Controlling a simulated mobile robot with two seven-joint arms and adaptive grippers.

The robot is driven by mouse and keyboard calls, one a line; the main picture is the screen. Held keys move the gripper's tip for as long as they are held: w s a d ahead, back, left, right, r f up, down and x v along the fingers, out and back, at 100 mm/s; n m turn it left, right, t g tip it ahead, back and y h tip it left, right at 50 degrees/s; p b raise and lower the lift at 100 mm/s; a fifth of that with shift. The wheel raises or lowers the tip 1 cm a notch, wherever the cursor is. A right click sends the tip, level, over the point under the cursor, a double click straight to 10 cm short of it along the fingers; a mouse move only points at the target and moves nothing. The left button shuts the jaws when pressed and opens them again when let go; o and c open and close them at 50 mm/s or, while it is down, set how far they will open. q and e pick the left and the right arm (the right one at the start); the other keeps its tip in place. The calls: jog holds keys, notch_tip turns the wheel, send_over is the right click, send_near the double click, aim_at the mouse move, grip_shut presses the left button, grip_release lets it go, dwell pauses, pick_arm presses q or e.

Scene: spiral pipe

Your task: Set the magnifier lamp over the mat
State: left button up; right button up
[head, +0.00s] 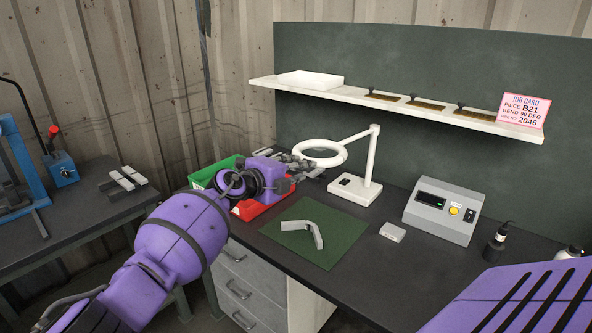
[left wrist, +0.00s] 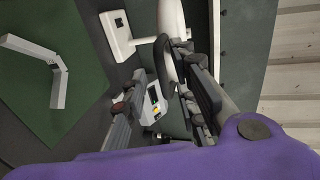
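The white magnifier lamp stands on its base (head: 355,189) at the back of the bench, with its upright post (head: 371,160) and ring head (head: 340,158) reaching left. The head is behind the green mat (head: 318,257), not over it. A bent grey metal piece (head: 318,234) lies on the mat and also shows in the left wrist view (left wrist: 57,80). My left gripper (head: 303,166) is at the ring's left edge; its fingers (left wrist: 160,75) are apart. The lamp base (left wrist: 117,35) shows beyond them. Whether they touch the ring I cannot tell. My right gripper is out of view.
Green (head: 205,176) and red (head: 248,211) bins sit beside my left wrist. A grey control box (head: 441,213), small grey block (head: 392,232) and dark bottle (head: 495,245) stand to the right. A shelf (head: 440,113) with a job card (head: 523,110) hangs above.

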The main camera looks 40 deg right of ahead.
pick_arm(q)
jog(key=shift+w+r, duration=0.1)
jog(key=shift+r, duration=0.05)
jog(key=shift+a+r, duration=0.1)
jog(key=shift+a, duration=0.05)
jog(key=v, duration=1.1)
jog(key=shift+a, duration=0.35)
